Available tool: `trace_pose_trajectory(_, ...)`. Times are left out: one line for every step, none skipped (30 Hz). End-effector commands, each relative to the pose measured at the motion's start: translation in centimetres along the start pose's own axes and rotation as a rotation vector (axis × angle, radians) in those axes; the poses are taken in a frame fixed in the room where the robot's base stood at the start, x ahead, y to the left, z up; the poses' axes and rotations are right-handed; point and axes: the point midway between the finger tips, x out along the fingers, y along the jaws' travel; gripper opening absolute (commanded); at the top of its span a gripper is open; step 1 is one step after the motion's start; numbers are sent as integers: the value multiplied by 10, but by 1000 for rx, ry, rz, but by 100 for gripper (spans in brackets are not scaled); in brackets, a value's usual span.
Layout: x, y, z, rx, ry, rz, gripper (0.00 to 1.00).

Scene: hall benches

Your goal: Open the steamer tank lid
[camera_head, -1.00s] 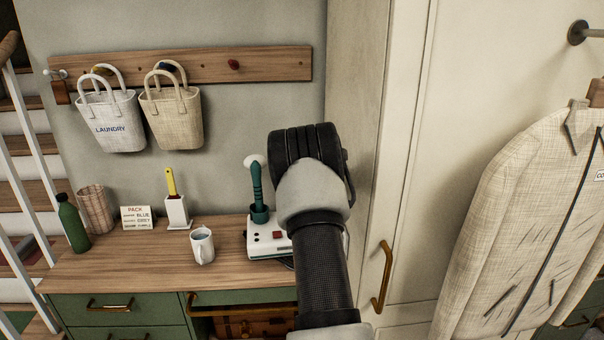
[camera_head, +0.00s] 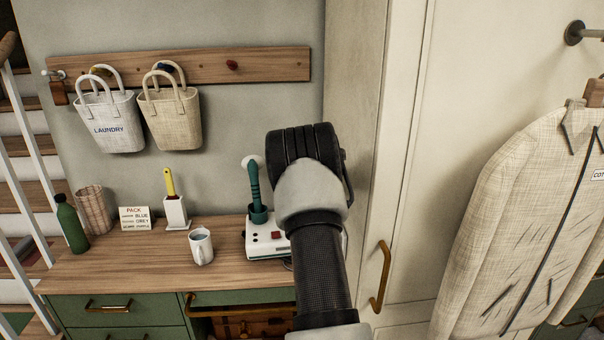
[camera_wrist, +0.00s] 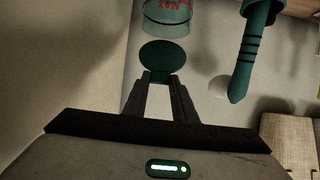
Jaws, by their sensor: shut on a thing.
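The steamer (camera_head: 262,240) is a white unit with a red button at the bench's right end, partly hidden by my arm. Its green wand (camera_head: 255,188) stands upright in a holder and also shows in the wrist view (camera_wrist: 252,52). In the wrist view the clear tank (camera_wrist: 167,14) with red MAX lettering is at the top. The round green lid (camera_wrist: 163,54) lies just below it in the picture. My gripper (camera_wrist: 163,78) is shut on the lid's near edge. I cannot tell the lid's exact angle. My arm hides tank, lid and fingers in the head view.
A white mug (camera_head: 201,246), a yellow-handled brush in a holder (camera_head: 176,213), a card (camera_head: 134,218), a basket (camera_head: 95,209) and a green bottle (camera_head: 71,225) stand left on the bench (camera_head: 130,266). A tall cabinet (camera_head: 385,170) is close on the right.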

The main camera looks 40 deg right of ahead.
Motion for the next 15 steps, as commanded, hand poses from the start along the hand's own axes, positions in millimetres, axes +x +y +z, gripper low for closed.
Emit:
trace_pose_trajectory(-2,1,-13,0,22,-1,0)
trace_pose_trajectory(-2,1,-13,0,22,-1,0)
trace_pose_trajectory(-2,1,-13,0,22,-1,0)
trace_pose_trajectory(-2,1,-13,0,22,-1,0)
trace_pose_trajectory(-2,1,-13,0,22,-1,0)
trace_pose_trajectory(-2,1,-13,0,22,-1,28)
trace_pose_trajectory(-2,1,-12,0,22,-1,33)
trace_pose_trajectory(-2,1,-12,0,21,-2,38)
trace_pose_trajectory(-1,0,-11,0,19,-2,44)
trace_pose_trajectory(-1,0,-10,0,17,-2,44)
trace_pose_trajectory(-1,0,-9,0,16,-2,44)
trace_pose_trajectory(-1,0,-8,0,14,-2,44)
trace_pose_trajectory(-1,0,-8,0,13,-2,44)
trace_pose_trajectory(-1,0,-7,0,12,-2,44)
trace_pose_trajectory(-1,0,-6,0,11,-2,44)
